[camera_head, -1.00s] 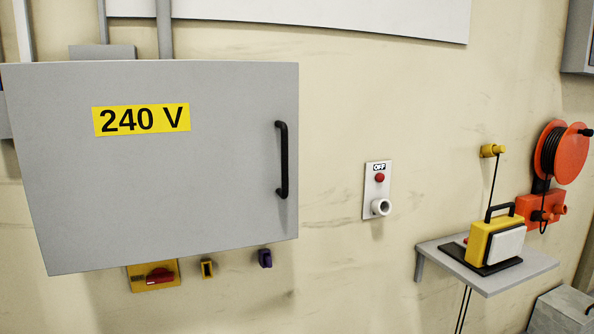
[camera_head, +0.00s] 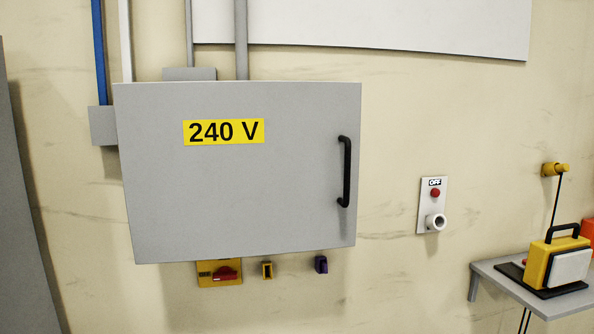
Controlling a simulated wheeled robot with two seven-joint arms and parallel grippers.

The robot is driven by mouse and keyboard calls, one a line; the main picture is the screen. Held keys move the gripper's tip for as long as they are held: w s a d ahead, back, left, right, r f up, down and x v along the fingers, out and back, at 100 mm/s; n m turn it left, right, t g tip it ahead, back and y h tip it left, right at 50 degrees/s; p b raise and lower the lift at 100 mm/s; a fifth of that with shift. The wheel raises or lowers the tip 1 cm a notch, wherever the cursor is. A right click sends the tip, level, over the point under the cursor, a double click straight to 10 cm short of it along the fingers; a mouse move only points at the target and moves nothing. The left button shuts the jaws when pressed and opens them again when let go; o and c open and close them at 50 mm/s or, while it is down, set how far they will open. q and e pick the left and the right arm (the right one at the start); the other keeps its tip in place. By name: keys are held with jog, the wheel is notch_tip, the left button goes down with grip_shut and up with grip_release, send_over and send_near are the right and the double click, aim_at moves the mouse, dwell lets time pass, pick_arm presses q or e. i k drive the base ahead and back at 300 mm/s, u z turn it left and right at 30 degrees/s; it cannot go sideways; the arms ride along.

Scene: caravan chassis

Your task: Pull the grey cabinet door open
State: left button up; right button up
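The grey cabinet door (camera_head: 240,190) is on the wall at the middle left of the head view. It carries a yellow "240 V" label (camera_head: 223,132). A black vertical bar handle (camera_head: 345,171) is on its right side. The door looks shut, and what is behind it is hidden. Neither of my grippers is in view, and nothing touches the handle.
Below the cabinet are a red switch on a yellow plate (camera_head: 219,272), a small yellow holder (camera_head: 267,270) and a purple one (camera_head: 321,264). An "OFF" socket panel (camera_head: 432,205) is to the right. A grey shelf (camera_head: 490,275) holds a yellow lamp (camera_head: 556,260). A grey panel (camera_head: 22,220) stands at far left.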

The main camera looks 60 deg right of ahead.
aim_at(223, 170)
jog(key=i, duration=0.65)
jog(key=z, duration=1.05)
